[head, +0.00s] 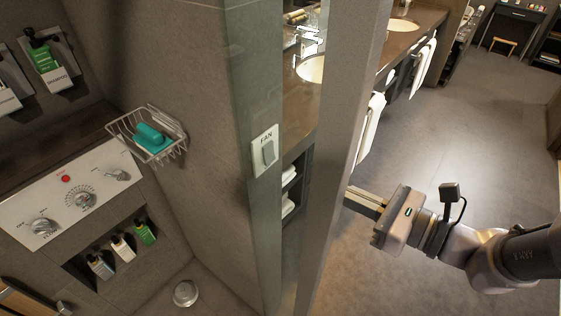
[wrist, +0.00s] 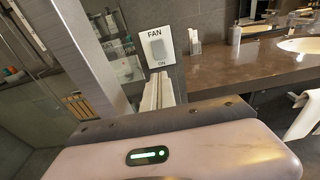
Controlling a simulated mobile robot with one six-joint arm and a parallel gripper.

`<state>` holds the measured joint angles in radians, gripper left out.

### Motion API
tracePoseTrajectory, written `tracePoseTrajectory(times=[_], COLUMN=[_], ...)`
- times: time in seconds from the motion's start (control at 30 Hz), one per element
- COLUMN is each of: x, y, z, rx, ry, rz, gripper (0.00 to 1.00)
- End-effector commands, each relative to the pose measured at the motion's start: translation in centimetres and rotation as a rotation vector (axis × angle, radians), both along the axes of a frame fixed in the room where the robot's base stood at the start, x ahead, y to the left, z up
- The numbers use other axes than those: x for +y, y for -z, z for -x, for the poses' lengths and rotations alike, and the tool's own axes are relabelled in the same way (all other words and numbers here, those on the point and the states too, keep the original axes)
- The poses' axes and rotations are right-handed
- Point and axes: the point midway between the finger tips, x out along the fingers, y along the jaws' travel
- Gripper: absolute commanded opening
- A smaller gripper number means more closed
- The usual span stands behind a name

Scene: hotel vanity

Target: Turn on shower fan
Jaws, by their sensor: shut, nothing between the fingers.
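The fan switch (head: 266,150) is a white wall plate marked FAN with a grey rocker, on the grey wall end beside the shower. It also shows in the wrist view (wrist: 158,46), with ON printed below the rocker. My gripper (head: 352,193) is at the right in the head view, beyond a tall upright edge, pointing left. In the wrist view my gripper's fingers (wrist: 158,82) are together and empty, pointing toward the wall just below the switch. They look apart from the plate. Which way the rocker is tilted is too small to tell.
A tall upright panel edge (head: 345,150) stands between the switch and my arm in the head view. A shower control panel (head: 75,190) with knobs and a wire soap basket (head: 148,135) are at left. The vanity counter (wrist: 225,68) is right of the switch. Open floor (head: 480,130) lies at right.

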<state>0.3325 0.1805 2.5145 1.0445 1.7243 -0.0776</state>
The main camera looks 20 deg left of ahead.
Motion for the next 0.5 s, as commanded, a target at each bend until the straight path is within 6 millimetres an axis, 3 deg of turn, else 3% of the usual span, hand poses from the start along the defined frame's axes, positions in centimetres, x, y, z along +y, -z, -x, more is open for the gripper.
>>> tracePoseTrajectory(times=[0.17,0.5], x=[1.8,8.7], y=[0.4,1.4], z=[-0.6,-3.4], rx=[0.0,-0.001], ry=[-0.005,-0.006], rz=[0.0,0.0], gripper=[0.0,0.0])
